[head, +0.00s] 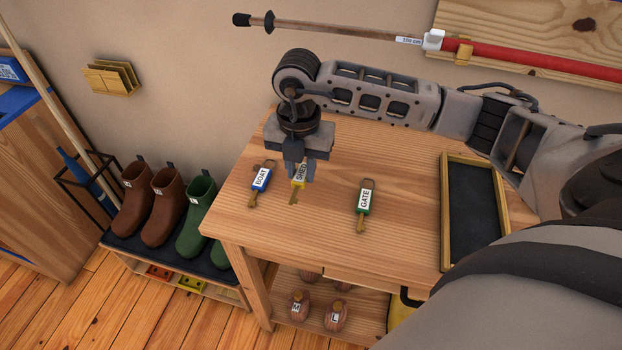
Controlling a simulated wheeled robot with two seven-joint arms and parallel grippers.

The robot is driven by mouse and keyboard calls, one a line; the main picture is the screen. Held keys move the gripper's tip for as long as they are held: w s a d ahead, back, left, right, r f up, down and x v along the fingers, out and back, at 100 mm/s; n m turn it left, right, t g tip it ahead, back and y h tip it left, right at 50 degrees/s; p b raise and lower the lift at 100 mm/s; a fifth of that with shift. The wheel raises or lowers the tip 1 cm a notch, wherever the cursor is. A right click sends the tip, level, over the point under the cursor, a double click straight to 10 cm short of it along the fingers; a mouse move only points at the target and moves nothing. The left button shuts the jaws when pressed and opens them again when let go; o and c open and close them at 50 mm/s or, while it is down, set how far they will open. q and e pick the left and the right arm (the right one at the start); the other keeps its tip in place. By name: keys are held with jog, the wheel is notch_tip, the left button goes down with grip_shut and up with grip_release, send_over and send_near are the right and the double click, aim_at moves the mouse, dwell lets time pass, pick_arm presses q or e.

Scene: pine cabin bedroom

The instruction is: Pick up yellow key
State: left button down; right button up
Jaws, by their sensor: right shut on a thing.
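The yellow key (294,194) with a tag reading SHED is at my right gripper (299,176), near the left part of the wooden table (310,230). My right gripper points down and is shut on the yellow key, and its fingers hide part of the tag. I cannot tell whether the key touches the tabletop. A blue key (260,181) tagged BOAT lies just left of the gripper. A green key (363,203) tagged GATE lies to the right. My left gripper is not in view.
A black-lined wooden tray (471,210) sits on the table's right side. A red-and-wood pole (350,32) hangs on the wall above. Boots (165,205) stand on a low rack at left. The table's front middle is clear.

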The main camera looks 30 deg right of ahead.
jog(key=w+a+r+b, duration=0.2)
jog(key=a+r, duration=0.5)
jog(key=a, duration=0.4)
jog(key=shift+w+a+r, duration=0.25)
jog(key=shift+w, duration=0.6)
jog(key=shift+d, duration=0.1)
